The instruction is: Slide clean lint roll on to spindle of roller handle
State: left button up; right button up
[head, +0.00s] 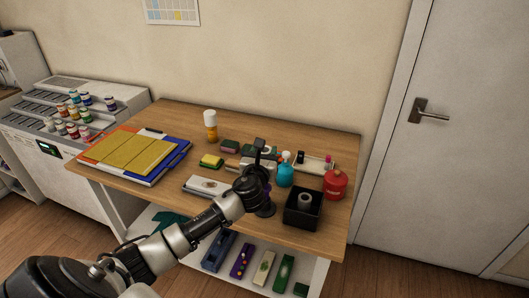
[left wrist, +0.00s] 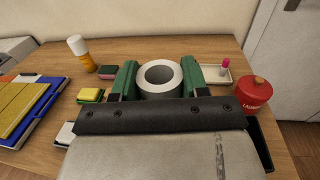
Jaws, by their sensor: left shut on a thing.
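My left gripper (left wrist: 159,79) is shut on a white lint roll (left wrist: 158,92) in the left wrist view. Its green fingers press the roll from both sides. The roll stands with its open end and grey core facing up. In the head view my left gripper (head: 262,151) is over the middle of the table, and the roll in it is too small to make out well. A dark round base with a bit of purple (head: 265,209) shows just below my wrist; I cannot tell if it belongs to the roller handle. No spindle shows clearly. My right gripper is not in view.
A black box (head: 303,221) with a grey-white roll (head: 305,200) in it stands at the front right. Nearby are a red canister (head: 335,184), a blue bottle (head: 286,176) and a tray (head: 318,164). A yellow sponge (head: 211,161) and an orange bottle (head: 211,130) stand left.

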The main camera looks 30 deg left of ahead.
pick_arm(q)
jog(key=shift+f+b, duration=2.3)
jog(key=shift+f, duration=0.85)
dwell(1.4)
dwell(0.9)
jog(key=o, duration=0.5)
jog(key=shift+r, duration=0.1)
jog(key=shift+r+p, duration=5.55)
jog(key=shift+p, duration=0.3)
